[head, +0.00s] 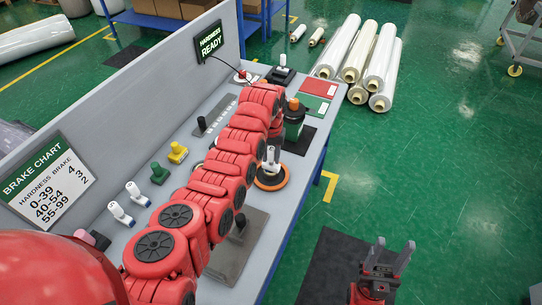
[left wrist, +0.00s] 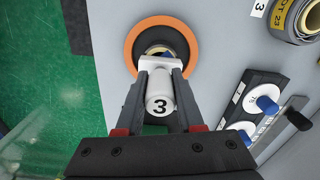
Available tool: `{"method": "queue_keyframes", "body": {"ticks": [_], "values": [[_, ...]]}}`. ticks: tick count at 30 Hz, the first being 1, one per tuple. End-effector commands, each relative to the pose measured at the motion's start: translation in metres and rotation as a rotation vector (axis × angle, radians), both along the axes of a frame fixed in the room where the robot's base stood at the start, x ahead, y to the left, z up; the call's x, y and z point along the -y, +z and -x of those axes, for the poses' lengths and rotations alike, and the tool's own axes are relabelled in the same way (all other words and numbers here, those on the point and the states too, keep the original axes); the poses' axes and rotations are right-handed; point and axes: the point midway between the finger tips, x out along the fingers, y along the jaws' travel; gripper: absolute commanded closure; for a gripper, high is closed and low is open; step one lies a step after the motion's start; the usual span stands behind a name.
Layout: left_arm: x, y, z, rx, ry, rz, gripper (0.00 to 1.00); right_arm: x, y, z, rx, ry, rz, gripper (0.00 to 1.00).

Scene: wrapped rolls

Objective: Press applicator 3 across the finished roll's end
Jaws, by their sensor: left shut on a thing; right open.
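My left gripper (left wrist: 158,85) is shut on a white applicator marked 3 (left wrist: 160,105). In the left wrist view the applicator's wide white head lies over an orange-rimmed dark disc (left wrist: 133,45) with a small core at its middle. Whether the head touches it, I cannot tell. In the head view the left gripper (head: 271,158) is above this disc (head: 271,185) near the bench's right edge, partly hidden by my arm. I cannot tell for sure whether the disc is the finished roll's end. My right gripper (head: 390,256) is open and empty, beyond the bench over the floor.
Two white applicators (head: 118,212), a green piece (head: 159,173) and a yellow piece (head: 178,152) stand along the bench's back. A dark orange-topped container (head: 294,120) stands behind the disc. A roll marked LOT 23 (left wrist: 296,18) lies nearby. Wrapped rolls (head: 359,55) lie on the floor.

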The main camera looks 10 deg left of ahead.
Motion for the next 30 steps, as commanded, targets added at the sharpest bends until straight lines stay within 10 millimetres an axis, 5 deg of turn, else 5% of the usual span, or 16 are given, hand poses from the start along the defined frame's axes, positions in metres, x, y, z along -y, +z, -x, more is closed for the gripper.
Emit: {"method": "queue_keyframes", "body": {"ticks": [11,30], "values": [[0.001,0.004,0.001,-0.004,-0.001,0.001,1.00,0.000,0.001,0.000,0.000,0.000,0.000,0.50],[0.000,0.061,0.000,0.001,-0.001,0.000,1.00,0.000,0.008,0.000,0.000,0.000,0.000,0.50]]}}
